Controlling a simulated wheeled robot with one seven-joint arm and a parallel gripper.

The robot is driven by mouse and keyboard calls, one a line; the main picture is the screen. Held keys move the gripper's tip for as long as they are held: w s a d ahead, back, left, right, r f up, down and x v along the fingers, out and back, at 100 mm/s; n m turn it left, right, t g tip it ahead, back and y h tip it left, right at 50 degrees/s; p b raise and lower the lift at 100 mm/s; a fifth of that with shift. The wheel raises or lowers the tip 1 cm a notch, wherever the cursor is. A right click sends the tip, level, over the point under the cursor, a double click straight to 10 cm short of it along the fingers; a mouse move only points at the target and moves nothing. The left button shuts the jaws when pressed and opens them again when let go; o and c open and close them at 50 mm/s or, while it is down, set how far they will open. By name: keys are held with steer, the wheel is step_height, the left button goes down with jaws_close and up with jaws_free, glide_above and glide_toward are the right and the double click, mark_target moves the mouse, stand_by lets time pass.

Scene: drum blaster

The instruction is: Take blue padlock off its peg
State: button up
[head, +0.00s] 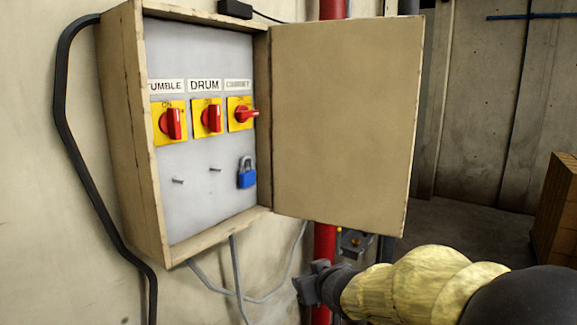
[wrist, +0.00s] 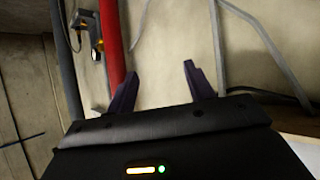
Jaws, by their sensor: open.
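The blue padlock (head: 247,174) hangs on the panel inside the open wall cabinet (head: 210,215), below the rightmost red switch. Its peg is mostly hidden behind the shackle. Two bare pegs (head: 178,180) stick out of the panel to its left. My gripper (head: 305,286) is below and to the right of the cabinet, under the open door and well apart from the padlock. In the wrist view my gripper (wrist: 158,85) is open, with nothing between its two fingers. The padlock does not show in the wrist view.
The cabinet door (head: 345,120) stands swung open to the right, above my arm. Red switches (head: 171,124) line the panel's upper part. A red pipe (wrist: 112,45) and grey cables (wrist: 262,45) run along the wall near my gripper. A wooden crate (head: 565,210) stands far right.

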steer(key=w+a+r+n+t+y+p, duration=0.1)
steer(key=w+a+r+n+y, duration=0.15)
steer(key=r, duration=0.45)
steer(key=w+a+r+n+t+y+p, duration=0.1)
steer(key=w+a+r+y+p, duration=0.15)
steer(key=r, duration=0.45)
steer(key=n+g+y, duration=0.3)
steer(key=y, duration=0.2)
glide_toward(250, 178)
steer(key=shift+s+d+r+g, duration=0.1)
steer(key=shift+d+r+g, duration=0.2)
steer(key=shift+d, duration=0.1)
steer(key=shift+f, duration=0.1)
steer(key=shift+b+x, duration=0.3)
steer(key=shift+x, duration=2.45)
steer(key=shift+p+x, duration=0.4)
steer(key=shift+x, duration=0.35)
steer(key=shift+p+x, duration=0.6)
steer(key=shift+x, duration=0.9)
